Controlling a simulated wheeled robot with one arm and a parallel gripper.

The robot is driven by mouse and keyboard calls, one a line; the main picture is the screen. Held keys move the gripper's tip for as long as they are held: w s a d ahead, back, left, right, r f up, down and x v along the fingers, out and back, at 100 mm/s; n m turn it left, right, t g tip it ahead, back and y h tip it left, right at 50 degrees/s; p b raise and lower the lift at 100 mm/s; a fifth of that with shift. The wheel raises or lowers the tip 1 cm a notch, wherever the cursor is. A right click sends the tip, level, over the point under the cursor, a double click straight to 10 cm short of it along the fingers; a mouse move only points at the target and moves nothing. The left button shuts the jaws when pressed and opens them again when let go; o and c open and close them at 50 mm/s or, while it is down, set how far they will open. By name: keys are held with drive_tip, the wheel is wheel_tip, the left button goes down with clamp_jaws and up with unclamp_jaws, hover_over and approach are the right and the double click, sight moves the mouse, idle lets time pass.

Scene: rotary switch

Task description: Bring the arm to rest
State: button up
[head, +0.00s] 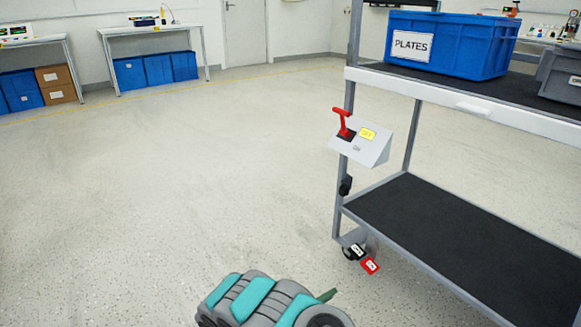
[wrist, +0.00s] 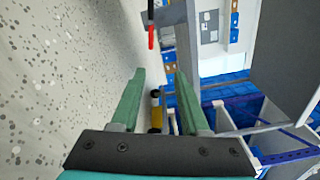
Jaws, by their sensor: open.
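My gripper shows in the wrist view (wrist: 161,76), with its two green fingers apart and nothing held between them. In the head view my folded grey and teal arm is low at the bottom centre. Only a small green finger part (head: 327,295) shows there, and the rest of the gripper is hidden. It is apart from the cart. A rotary switch with a red handle (head: 342,120) sits on a sloped grey box (head: 362,142) on the cart's left post, well above my arm. The handle stands up from the box.
The cart's dark lower shelf (head: 450,235) is bare. A blue PLATES bin (head: 450,45) stands on its upper shelf. The floor (head: 180,170) to the left is clear. Benches with bins stand far back.

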drive_tip(key=s+d+r+m+g+h+p, duration=0.1)
drive_tip(key=s+d+r+m+g, duration=0.1)
drive_tip(key=d+r+m+g, duration=0.5)
drive_tip(key=s+d+r+m+g+h+p, duration=0.1)
drive_tip(key=s+d+r+m+p, duration=0.3)
drive_tip(key=r, duration=0.7)
drive_tip(key=s+d+r+m+g+y, duration=0.4)
drive_tip(key=s+d+r+m+g, duration=0.25)
drive_tip(key=s+r+m, duration=0.5)
drive_tip(key=s+a+r+m+y+p, duration=0.1)
drive_tip(key=s+r+m+y+p, duration=0.15)
drive_tip(key=s+m, duration=0.35)
drive_tip(key=s+a+r+m+y+p, duration=0.1)
drive_tip(key=s+a+r+m+y, duration=0.1)
drive_tip(key=s+r+m+y, duration=0.35)
drive_tip(key=s+a+r+m+t+y+p, duration=0.3)
drive_tip(key=s+a+r+m+y, duration=0.1)
drive_tip(key=s+a, duration=0.6)
drive_tip(key=shift+s+a+m+y, duration=0.35)
drive_tip(key=shift+m+y, duration=0.15)
drive_tip(key=shift+m, duration=0.1)
drive_tip(key=shift+c, duration=0.2)
